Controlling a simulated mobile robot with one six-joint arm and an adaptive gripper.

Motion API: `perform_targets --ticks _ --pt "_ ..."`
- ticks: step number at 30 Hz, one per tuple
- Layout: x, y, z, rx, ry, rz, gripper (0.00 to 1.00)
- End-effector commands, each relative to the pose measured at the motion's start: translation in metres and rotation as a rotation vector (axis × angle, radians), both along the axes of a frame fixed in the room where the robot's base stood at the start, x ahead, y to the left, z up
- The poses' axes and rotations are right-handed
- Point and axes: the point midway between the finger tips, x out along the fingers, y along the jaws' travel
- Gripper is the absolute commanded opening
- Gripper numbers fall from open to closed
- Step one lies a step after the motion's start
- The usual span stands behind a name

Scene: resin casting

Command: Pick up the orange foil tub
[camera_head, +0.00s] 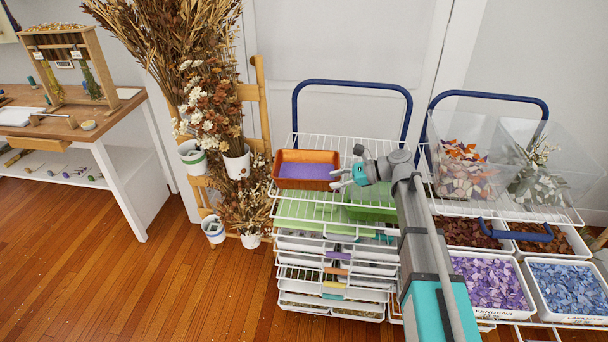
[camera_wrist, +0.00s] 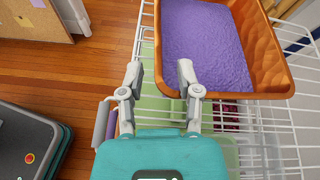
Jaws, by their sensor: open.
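The orange foil tub (camera_head: 309,156) stands upright on the top white wire shelf of the left rack and holds a purple, foam-like filling. It fills the upper right of the wrist view (camera_wrist: 271,75). My gripper (camera_head: 343,178) is open and empty, just right of the tub in the head view. In the wrist view, my gripper's fingers (camera_wrist: 159,72) are spread at the tub's near left corner. The right finger overlaps the near edge, and the left finger is outside the tub. I cannot tell whether they touch it.
The wire rack (camera_head: 330,227) holds several trays below. Clear bins of flakes (camera_head: 465,165) stand on the right rack. Dried flowers (camera_head: 212,95) and white pots are to the left. A wooden workbench (camera_head: 75,118) is farther left, with open floor in front.

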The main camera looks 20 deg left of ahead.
Motion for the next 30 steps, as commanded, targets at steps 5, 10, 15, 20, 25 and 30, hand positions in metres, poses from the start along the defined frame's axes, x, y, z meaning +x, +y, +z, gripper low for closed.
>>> perform_targets --ticks 5,10,15,20,25,30 --pt "-0.007 0.019 -0.01 0.0 0.0 0.002 0.44" --pt "-0.01 0.034 -0.016 0.0 0.0 0.001 0.44" --pt "-0.011 0.038 -0.016 0.0 0.0 0.0 0.44" --pt "-0.011 0.038 -0.016 0.0 0.0 0.0 0.44" --pt "-0.011 0.038 -0.016 0.0 0.0 0.0 0.44" --pt "-0.011 0.038 -0.016 0.0 0.0 0.0 0.42"
